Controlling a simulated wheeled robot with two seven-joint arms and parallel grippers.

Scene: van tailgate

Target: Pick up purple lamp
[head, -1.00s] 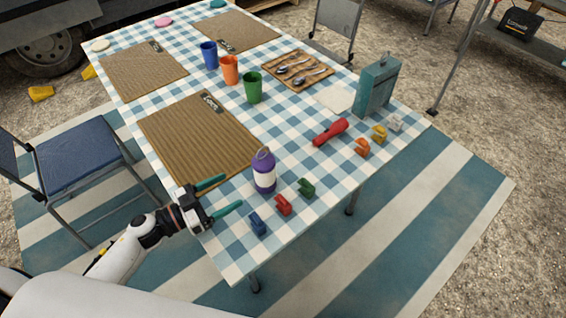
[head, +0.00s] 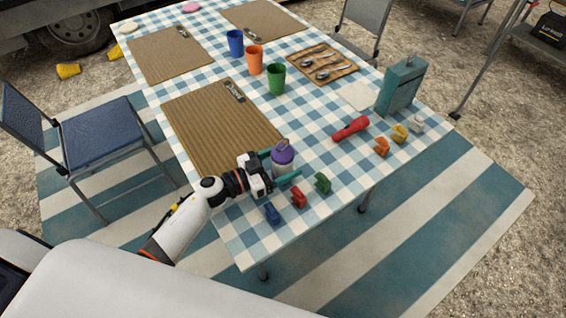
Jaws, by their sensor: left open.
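The purple lamp (head: 283,154), with a purple top, a pale middle and a small handle loop, stands upright on the checkered table (head: 246,259) near its front edge. My left gripper (head: 281,167) is open, its green fingers one on each side of the lamp. The far finger partly passes behind the lamp's top and the near finger crosses low in front. I cannot tell whether they touch it. My right gripper is not in view.
Blue (head: 272,212), red (head: 299,197) and green (head: 322,183) clips lie close to the near finger. A red flashlight (head: 351,128) lies further right. A woven placemat (head: 215,125) lies behind the gripper. Cups and a teal box (head: 402,85) stand further back.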

